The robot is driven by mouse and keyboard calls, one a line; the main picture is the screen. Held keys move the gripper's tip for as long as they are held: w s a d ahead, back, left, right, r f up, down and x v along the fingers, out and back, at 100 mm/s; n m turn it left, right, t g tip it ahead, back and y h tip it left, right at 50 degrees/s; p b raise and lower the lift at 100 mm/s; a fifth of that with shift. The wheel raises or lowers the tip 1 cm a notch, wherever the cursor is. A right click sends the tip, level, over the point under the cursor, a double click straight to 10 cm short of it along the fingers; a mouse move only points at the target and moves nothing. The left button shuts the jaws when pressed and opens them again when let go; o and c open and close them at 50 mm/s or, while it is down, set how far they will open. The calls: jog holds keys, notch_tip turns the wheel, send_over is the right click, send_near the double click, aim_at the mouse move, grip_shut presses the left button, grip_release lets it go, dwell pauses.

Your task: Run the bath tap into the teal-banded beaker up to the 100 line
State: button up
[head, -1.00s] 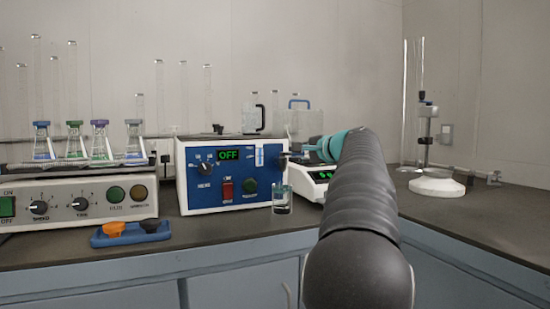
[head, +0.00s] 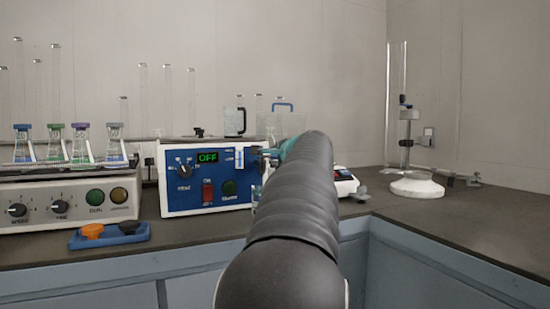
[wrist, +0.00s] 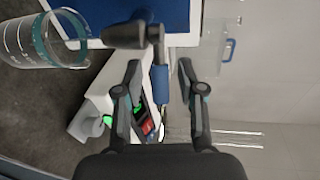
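The bath (head: 207,190) has a blue front panel and a green OFF display. Its dark grey tap (wrist: 125,35) juts out at the top of the wrist view, with a blue lever (wrist: 160,84) below it. My gripper (wrist: 159,68) is open, with its fingers on either side of the lever; I cannot tell whether they touch it. The glass beaker (wrist: 27,42) with a teal band and white marks is at upper left of the wrist view. In the head view, my arm hides most of the beaker (head: 256,193) and the gripper. Its fill level is not readable.
A white balance (head: 345,185) stands right of the bath. A shaker (head: 70,200) with several flasks is at left, and a blue tray (head: 108,236) lies before it. A white-based stand (head: 416,187) is at right. The right counter (head: 470,225) is mostly clear.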

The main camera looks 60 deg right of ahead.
jog(key=v, duration=1.2)
dwell(0.3)
